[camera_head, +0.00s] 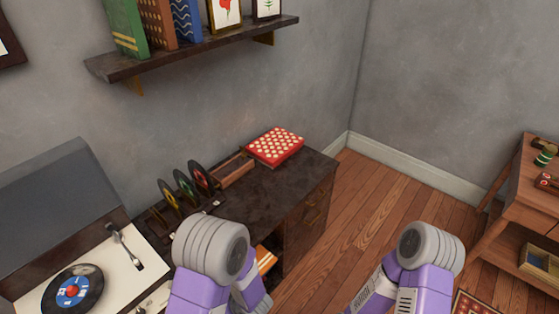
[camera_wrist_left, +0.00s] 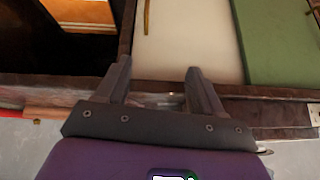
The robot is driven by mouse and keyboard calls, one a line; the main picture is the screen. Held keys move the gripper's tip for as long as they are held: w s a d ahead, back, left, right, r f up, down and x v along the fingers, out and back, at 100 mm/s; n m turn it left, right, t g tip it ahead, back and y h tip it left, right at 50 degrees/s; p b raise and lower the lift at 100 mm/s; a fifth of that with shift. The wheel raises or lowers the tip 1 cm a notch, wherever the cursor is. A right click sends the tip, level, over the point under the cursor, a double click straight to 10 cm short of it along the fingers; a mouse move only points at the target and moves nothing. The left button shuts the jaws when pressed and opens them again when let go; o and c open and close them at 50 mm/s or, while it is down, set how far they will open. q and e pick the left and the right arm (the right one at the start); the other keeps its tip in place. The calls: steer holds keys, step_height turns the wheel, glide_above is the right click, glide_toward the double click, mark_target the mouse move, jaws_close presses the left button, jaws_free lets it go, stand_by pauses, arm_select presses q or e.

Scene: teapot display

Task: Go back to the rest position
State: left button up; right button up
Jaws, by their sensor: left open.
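In the left wrist view my left gripper (camera_wrist_left: 157,78) is open. Its two dark fingers stand apart with nothing held between them. A dark wooden edge (camera_wrist_left: 60,92) runs across behind the fingers. Beyond it are a cream panel (camera_wrist_left: 187,40) and a green panel (camera_wrist_left: 280,40), which I cannot identify for sure. In the head view both my purple and grey arms show at the bottom, but neither gripper's fingers can be seen there. My right gripper is not in view.
A dark cabinet (camera_head: 285,190) bears a red dotted box (camera_head: 275,146), a wooden tray (camera_head: 234,170) and several upright records. A record player (camera_head: 120,262) is at left. A shelf (camera_head: 190,47) with books is above. A wooden table (camera_head: 530,200) stands right; open floor (camera_head: 375,200) lies between.

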arm_select(q)
steer(key=s+d+f+m+g+h, duration=0.3)
steer(key=s+d+f+m+h, duration=0.2)
steer(key=s+h, duration=0.4)
step_height(320, 180, down, 2)
steer(key=shift+s+d+f+m+g+h, duration=0.2)
steer(key=shift+s+m+g+h, duration=0.15)
steer(key=shift+s+m, duration=0.4)
steer(key=shift+s, duration=0.1)
